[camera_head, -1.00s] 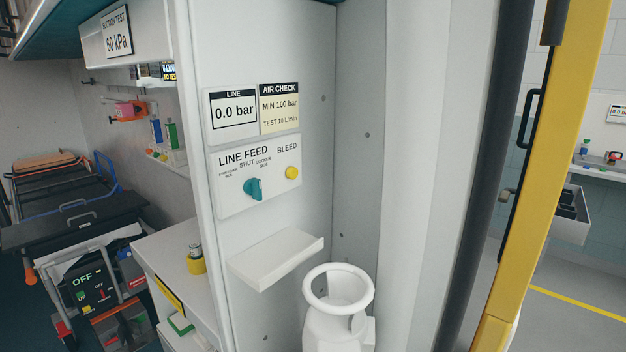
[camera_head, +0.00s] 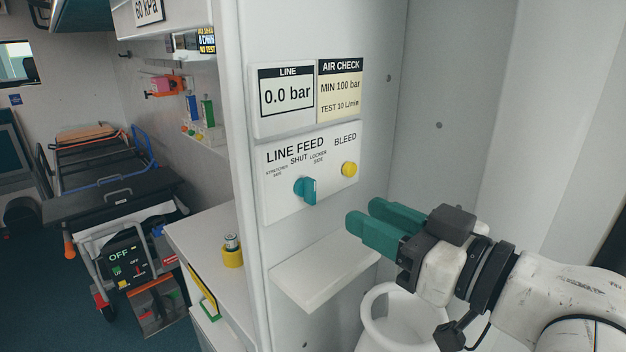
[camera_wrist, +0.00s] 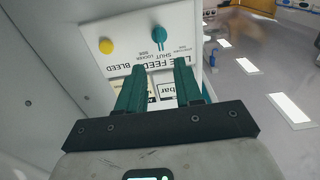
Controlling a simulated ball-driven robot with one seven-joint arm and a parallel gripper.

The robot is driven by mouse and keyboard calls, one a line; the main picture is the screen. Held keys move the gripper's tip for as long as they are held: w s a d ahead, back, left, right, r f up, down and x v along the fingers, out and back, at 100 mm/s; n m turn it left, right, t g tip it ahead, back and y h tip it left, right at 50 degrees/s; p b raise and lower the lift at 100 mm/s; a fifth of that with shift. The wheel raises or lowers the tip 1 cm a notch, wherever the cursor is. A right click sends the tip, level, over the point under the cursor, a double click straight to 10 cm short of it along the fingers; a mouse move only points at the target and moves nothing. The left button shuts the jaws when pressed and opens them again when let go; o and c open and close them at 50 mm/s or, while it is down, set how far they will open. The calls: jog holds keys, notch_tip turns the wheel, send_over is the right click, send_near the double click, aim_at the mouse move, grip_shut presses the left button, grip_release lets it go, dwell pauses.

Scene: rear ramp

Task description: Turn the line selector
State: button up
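The line selector (camera_head: 305,190) is a teal knob on the white LINE FEED panel (camera_head: 335,188). Its grip stands about vertical, below the word SHUT, between STRETCHER SIDE and LOCKER SIDE. It also shows in the wrist view (camera_wrist: 158,37), where the panel appears upside down. The LINE display (camera_head: 286,92) above reads 0.0 bar. My gripper (camera_head: 362,214), with two green fingers, is to the right of and below the selector, apart from it. In the wrist view the fingers (camera_wrist: 158,68) are spread, with nothing between them.
A yellow BLEED knob (camera_head: 349,169) sits right of the selector. A white shelf (camera_head: 318,275) juts out below the panel, near my gripper. A white ring-topped holder (camera_head: 375,320) stands below my arm. A counter (camera_head: 200,240) with a yellow-based item is at the left.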

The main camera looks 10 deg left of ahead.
aim_at(314, 191)
jog(key=p+x, duration=0.1)
jog(key=x, duration=0.9)
jog(key=shift+w, duration=0.1)
grip_shut()
